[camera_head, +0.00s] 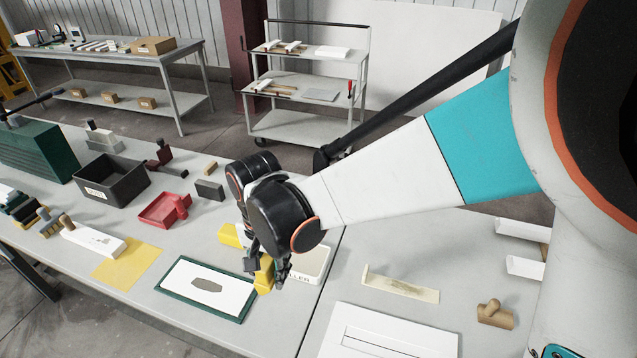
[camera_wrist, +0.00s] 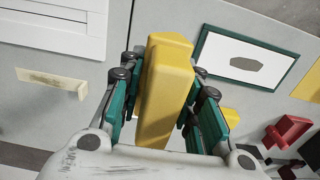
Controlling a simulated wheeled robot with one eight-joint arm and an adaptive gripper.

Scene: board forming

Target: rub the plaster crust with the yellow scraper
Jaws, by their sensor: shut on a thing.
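My gripper (camera_head: 270,268) is shut on a yellow block-like tool, the yellow scraper (camera_head: 263,276), above the table near the framed board's right edge. In the wrist view the scraper (camera_wrist: 165,92) sits between the finger pads of my gripper (camera_wrist: 163,78). A grey-brown irregular patch (camera_head: 207,285) lies on a white board with a green frame (camera_head: 170,303); it also shows in the wrist view (camera_wrist: 246,64). A pale angled strip (camera_head: 385,288) to the right bears a brownish rough stain (camera_head: 405,288). I cannot tell which of these is the plaster crust. The scraper appears apart from both.
A pale labelled tray (camera_head: 318,266) stands close behind my gripper, partly hidden. Another yellow thing (camera_head: 230,235) is beside it. A red tray (camera_head: 158,209), a black bin (camera_head: 113,182) and a yellow sheet (camera_head: 130,262) lie left. A white slotted panel (camera_head: 385,335) lies at the front right.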

